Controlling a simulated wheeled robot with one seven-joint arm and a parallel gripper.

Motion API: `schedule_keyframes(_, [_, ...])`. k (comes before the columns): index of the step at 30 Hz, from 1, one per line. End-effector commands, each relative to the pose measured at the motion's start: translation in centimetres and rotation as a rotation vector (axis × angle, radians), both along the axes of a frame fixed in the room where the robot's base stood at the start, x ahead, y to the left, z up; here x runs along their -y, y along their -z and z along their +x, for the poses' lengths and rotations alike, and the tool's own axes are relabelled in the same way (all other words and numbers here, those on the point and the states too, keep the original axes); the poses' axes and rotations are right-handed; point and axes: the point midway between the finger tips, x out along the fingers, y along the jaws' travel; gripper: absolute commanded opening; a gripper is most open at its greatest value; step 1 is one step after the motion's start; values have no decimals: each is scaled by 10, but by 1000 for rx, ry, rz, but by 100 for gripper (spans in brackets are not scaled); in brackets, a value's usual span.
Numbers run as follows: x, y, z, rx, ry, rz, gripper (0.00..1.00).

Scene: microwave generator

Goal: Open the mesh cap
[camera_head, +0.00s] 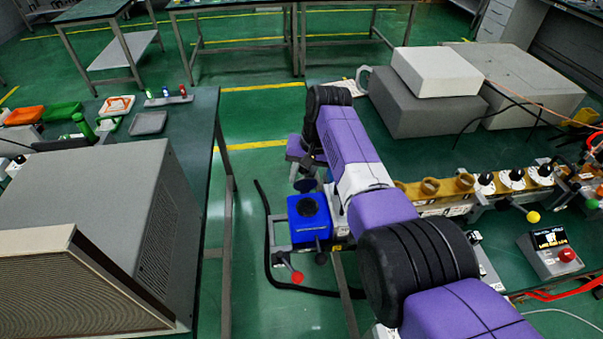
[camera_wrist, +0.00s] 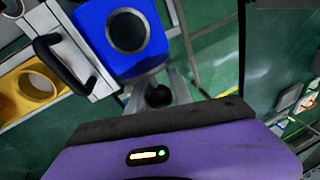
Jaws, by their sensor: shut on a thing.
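A blue block (camera_head: 309,222) with a dark round opening stands low, left of my arm in the head view. In the wrist view the blue block (camera_wrist: 105,65) shows its ringed opening from above. A white box with a black handle (camera_wrist: 62,68) adjoins it. I cannot tell for certain which part is the mesh cap. My gripper (camera_head: 306,172) hangs from the far end of my arm, near and above the blue block in the picture. My purple wrist housing fills the bottom of the wrist view.
A black knob (camera_wrist: 158,95) sits beside the blue block, and a red ball lever (camera_head: 297,277) is below it. A yellow ringed part (camera_wrist: 30,92) is at the left. Grey boxes (camera_head: 418,108) stand behind my arm. A large grey cabinet (camera_head: 90,205) is at the left.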

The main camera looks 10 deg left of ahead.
Motion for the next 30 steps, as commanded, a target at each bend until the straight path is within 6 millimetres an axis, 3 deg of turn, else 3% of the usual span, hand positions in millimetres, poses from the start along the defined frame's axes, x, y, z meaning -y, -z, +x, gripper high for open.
schedule_keyframes(3, [0, 2, 0, 1, -1, 0, 0])
schedule_keyframes(4, [0, 2, 0, 1, -1, 0, 30])
schedule_keyframes(7, [0, 2, 0, 1, -1, 0, 48])
schedule_keyframes(19, [1, -4, 0, 2, -1, 0, 48])
schedule_keyframes(30, [12, -51, -4, 4, 0, 1, 48])
